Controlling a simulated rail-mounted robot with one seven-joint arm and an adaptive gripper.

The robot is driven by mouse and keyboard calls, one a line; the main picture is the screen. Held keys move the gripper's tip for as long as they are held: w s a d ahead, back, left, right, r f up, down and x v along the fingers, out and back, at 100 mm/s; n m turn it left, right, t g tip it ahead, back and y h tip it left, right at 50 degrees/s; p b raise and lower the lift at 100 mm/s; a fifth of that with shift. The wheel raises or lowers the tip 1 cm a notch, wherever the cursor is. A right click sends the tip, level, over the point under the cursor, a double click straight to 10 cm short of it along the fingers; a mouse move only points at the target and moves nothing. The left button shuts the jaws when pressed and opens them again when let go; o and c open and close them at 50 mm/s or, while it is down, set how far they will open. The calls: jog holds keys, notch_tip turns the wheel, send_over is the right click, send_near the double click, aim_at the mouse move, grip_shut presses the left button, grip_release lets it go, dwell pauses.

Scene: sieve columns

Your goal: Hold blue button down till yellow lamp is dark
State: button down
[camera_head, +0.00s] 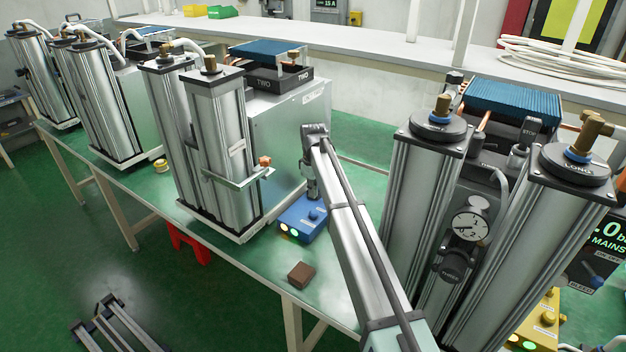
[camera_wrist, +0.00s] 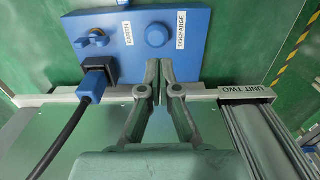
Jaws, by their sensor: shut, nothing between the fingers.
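A blue box (camera_head: 300,220) sits on the green bench beside unit TWO. Its round blue button (camera_head: 314,215) shows on top, and two small lamps glow on its front: a yellowish one (camera_head: 284,228) and a paler greenish one (camera_head: 294,233). In the wrist view the blue button (camera_wrist: 157,34) sits beside a DISCHARGE label, with the lamps out of sight. My gripper (camera_wrist: 159,66) is shut and empty. Its fingertips lie just below the button in that view and do not cover it. In the head view my gripper (camera_head: 312,192) points down at the box's far end.
An EARTH switch (camera_wrist: 97,38) and a black plug with blue cable end (camera_wrist: 95,82) are on the box. Unit TWO's metal columns (camera_head: 220,150) stand left; other columns with a gauge (camera_head: 468,228) stand right. A brown block (camera_head: 301,274) lies near the bench's front edge.

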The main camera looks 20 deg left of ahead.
aim_at(313, 214)
notch_tip(313, 214, down, 7)
jog(key=shift+f+p, duration=0.15)
jog(key=shift+p, duration=0.9)
jog(key=shift+f+b, duration=0.6)
jog(key=shift+f, duration=0.25)
jog(key=shift+s+d+f, duration=0.1)
jog(key=shift+s+f, duration=0.1)
jog(key=shift+f, duration=0.1)
jog(key=shift+s, duration=0.1)
jog(key=shift+r+p, duration=0.3)
jog(key=shift+r, duration=0.35)
notch_tip(313, 214, up, 14)
jog(key=b, duration=0.2)
